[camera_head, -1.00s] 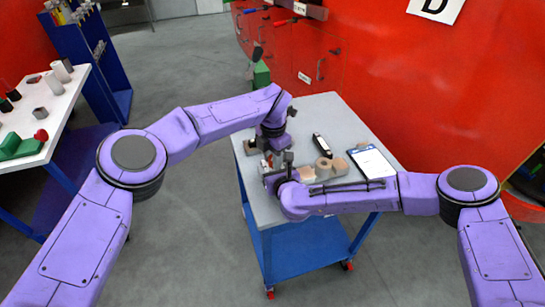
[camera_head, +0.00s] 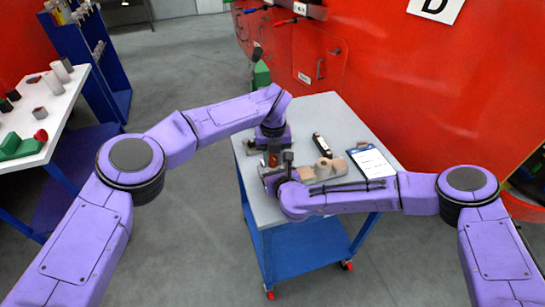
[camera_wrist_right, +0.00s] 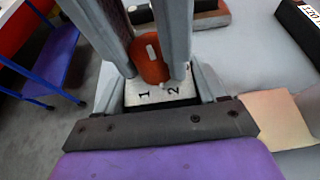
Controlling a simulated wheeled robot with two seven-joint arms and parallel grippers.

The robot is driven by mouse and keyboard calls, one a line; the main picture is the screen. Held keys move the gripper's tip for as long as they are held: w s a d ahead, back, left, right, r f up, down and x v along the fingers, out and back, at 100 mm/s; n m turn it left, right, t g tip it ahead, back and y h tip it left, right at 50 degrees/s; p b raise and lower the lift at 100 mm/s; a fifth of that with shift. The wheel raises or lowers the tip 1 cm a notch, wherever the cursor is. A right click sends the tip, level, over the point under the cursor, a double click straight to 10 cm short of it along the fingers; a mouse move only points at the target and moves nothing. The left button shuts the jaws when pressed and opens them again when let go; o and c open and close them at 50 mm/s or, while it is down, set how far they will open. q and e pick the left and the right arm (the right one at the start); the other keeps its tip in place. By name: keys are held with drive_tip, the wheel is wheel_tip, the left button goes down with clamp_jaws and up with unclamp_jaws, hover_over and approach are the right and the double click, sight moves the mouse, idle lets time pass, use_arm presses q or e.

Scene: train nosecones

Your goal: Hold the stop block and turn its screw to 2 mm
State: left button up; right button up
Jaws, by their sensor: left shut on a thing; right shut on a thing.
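The stop block (camera_wrist_right: 160,92) is a pale block with the marks 1 and 2 on its near face, in the right wrist view. My right gripper (camera_wrist_right: 165,85) is shut on it, one finger on each side. The screw's orange-red knob (camera_wrist_right: 152,66) with a white line stands above the block. The knob also shows small in the head view (camera_head: 274,160). My left gripper (camera_wrist_right: 150,50) reaches down from above and is shut on the knob, a grey finger on each side. The fingers hide parts of the knob, and the exact setting cannot be read.
The grey-topped cart (camera_head: 318,108) stands against the red wall. A white table (camera_head: 55,105) with parts stands at the far left.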

sight(273, 157)
use_arm(q)
drive_tip(key=shift+n, duration=1.5)
drive_tip(key=o, duration=0.8)
drive_tip(key=shift+c, duration=0.2)
drive_tip(key=shift+r, duration=0.1)
wheel_tip(273, 157, up, 12)
